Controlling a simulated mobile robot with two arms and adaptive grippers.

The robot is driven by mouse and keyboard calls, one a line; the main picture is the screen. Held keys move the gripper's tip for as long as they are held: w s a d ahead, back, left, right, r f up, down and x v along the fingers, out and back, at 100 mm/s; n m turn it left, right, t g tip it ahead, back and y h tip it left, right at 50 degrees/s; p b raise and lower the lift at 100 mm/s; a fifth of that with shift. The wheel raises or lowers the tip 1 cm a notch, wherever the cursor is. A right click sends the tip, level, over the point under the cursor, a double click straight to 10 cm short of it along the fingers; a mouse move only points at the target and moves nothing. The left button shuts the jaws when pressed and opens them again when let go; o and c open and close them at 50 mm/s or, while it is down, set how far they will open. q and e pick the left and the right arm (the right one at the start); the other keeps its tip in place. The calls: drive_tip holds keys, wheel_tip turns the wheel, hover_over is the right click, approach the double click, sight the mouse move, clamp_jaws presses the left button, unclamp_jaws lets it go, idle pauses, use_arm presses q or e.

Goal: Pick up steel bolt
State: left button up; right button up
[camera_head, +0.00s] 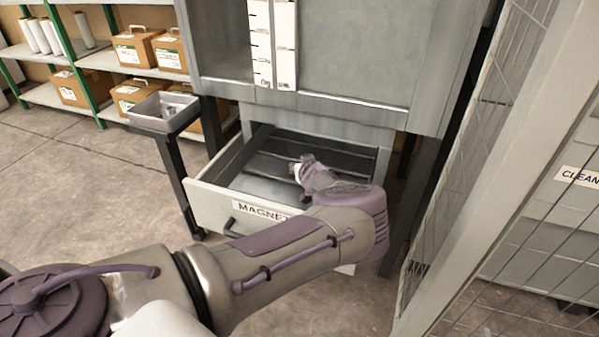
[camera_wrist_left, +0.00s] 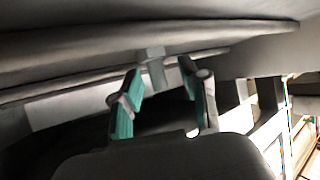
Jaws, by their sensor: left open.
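My left gripper (camera_head: 299,170) reaches into the open drawer (camera_head: 231,202) labelled "MAGNET…", over its dark bars. In the left wrist view the left gripper (camera_wrist_left: 160,82) is open, its two teal-padded fingers apart. A small grey piece with a wider top and narrower shank, which looks like the steel bolt (camera_wrist_left: 154,66), shows at a grey bar just beyond and between the fingertips. I cannot tell whether the fingers touch it. The bolt cannot be made out in the head view, where the gripper and wrist cover that part of the drawer. My right gripper is not in view.
A grey cabinet (camera_head: 350,50) stands over the drawer. A small metal tray (camera_head: 150,128) on a dark stand is left of it. A wire mesh fence with a thick post (camera_head: 500,180) closes off the right. Shelves with boxes (camera_head: 137,48) stand at the back left.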

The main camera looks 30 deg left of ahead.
use_arm(q)
clamp_jaws()
idle(0.3)
drive_tip(key=shift+r, duration=0.15)
